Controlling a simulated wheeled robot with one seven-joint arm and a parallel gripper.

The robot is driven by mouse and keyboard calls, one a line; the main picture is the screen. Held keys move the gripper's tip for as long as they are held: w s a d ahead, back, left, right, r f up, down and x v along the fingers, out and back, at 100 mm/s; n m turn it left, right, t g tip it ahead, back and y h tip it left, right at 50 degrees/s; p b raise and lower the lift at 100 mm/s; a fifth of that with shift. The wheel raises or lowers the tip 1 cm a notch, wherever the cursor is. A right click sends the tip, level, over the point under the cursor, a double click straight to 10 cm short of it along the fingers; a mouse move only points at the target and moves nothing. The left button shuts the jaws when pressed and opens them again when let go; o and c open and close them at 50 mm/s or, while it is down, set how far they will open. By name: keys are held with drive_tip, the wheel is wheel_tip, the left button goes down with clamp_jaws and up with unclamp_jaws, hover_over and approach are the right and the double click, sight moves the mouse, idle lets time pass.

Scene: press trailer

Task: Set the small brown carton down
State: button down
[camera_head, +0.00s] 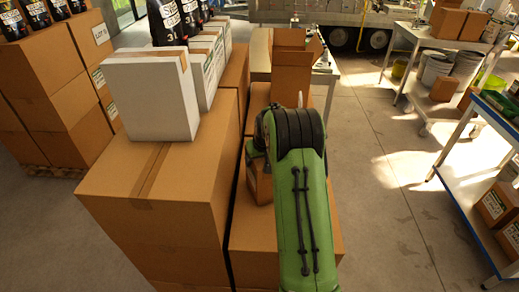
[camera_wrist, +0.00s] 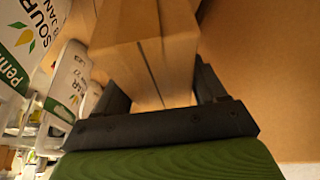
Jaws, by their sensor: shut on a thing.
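The small brown carton (camera_wrist: 150,50) is between the two dark fingers of my gripper (camera_wrist: 163,88) in the wrist view, and the gripper is shut on it. A strip of tape runs down the carton's near face. In the head view a part of the carton (camera_head: 259,184) shows left of my green arm, and the arm hides the rest. It is beside the tall brown boxes and over a lower brown box (camera_head: 270,250). I cannot tell whether it touches that box.
A large brown box (camera_head: 150,205) stands close on the left, with a white box (camera_head: 150,98) on top. An open brown box (camera_head: 291,62) sits on a table behind. Shelved carts (camera_head: 470,150) stand at right. The floor (camera_head: 385,210) between is clear.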

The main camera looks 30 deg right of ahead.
drive_tip(key=shift+r, duration=0.15)
drive_tip(key=shift+c, duration=0.4)
unclamp_jaws()
drive_tip(key=shift+f, duration=0.2)
